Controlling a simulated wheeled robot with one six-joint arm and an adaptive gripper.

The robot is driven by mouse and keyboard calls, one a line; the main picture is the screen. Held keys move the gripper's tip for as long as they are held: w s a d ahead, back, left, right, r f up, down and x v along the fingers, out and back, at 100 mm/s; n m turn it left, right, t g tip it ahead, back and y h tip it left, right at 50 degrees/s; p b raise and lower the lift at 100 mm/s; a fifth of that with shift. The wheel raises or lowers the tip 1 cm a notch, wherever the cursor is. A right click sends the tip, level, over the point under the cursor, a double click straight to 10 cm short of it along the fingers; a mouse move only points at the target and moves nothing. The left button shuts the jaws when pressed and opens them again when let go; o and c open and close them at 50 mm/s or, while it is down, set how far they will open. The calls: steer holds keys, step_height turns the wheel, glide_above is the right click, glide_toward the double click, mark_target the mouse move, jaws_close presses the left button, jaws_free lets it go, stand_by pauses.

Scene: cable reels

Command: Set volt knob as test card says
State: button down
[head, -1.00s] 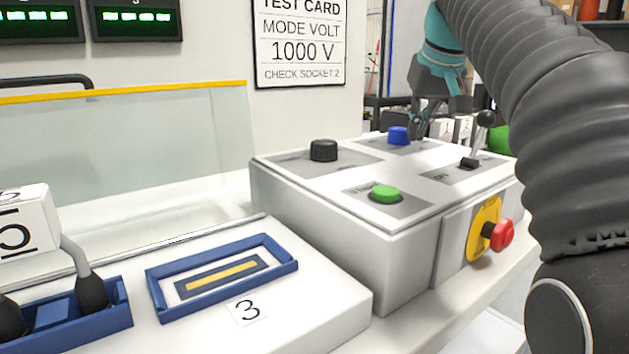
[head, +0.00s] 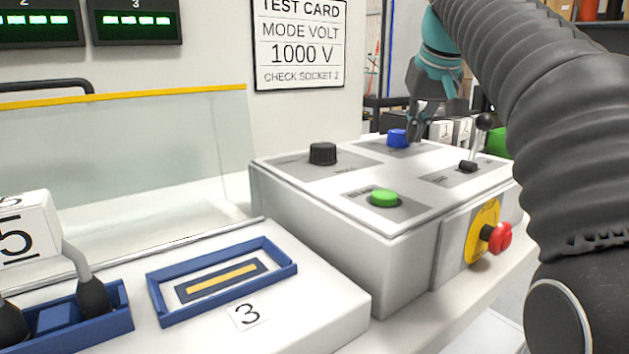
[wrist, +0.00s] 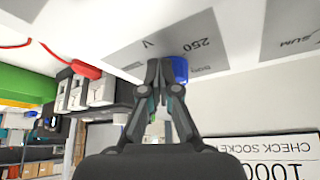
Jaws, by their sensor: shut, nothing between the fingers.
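The test card (head: 300,45) on the wall reads MODE VOLT, 1000 V, CHECK SOCKET 2. The blue knob (head: 397,138) sits at the back of the white console's top. In the wrist view the blue knob (wrist: 180,69) shows just right of my fingers, on a grey plate marked V, 250 and another number too small to read. My gripper (head: 416,134) is shut and empty beside the knob. In the wrist view my gripper (wrist: 158,66) overlaps the knob's edge; I cannot tell whether they touch. The knob's pointer is hidden.
The console (head: 310,225) also carries a black knob (head: 323,153), a green button (head: 384,197), a lever (head: 475,145) and a red stop button (head: 499,237). A socket tray (head: 222,311) marked 3 lies in front. A glass panel (head: 120,145) stands left.

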steer(key=shift+a, duration=0.25)
steer(key=shift+s+a+r+p, duration=0.1)
steer(key=shift+a+p, duration=0.25)
steer(key=shift+p, duration=0.15)
steer(key=shift+a, duration=0.15)
steer(key=shift+a+p, duration=0.65)
steer(key=shift+p, duration=0.3)
steer(key=shift+s, duration=0.3)
step_height(320, 180, up, 2)
steer(key=shift+p, duration=0.5)
steer(key=shift+r, duration=1.9)
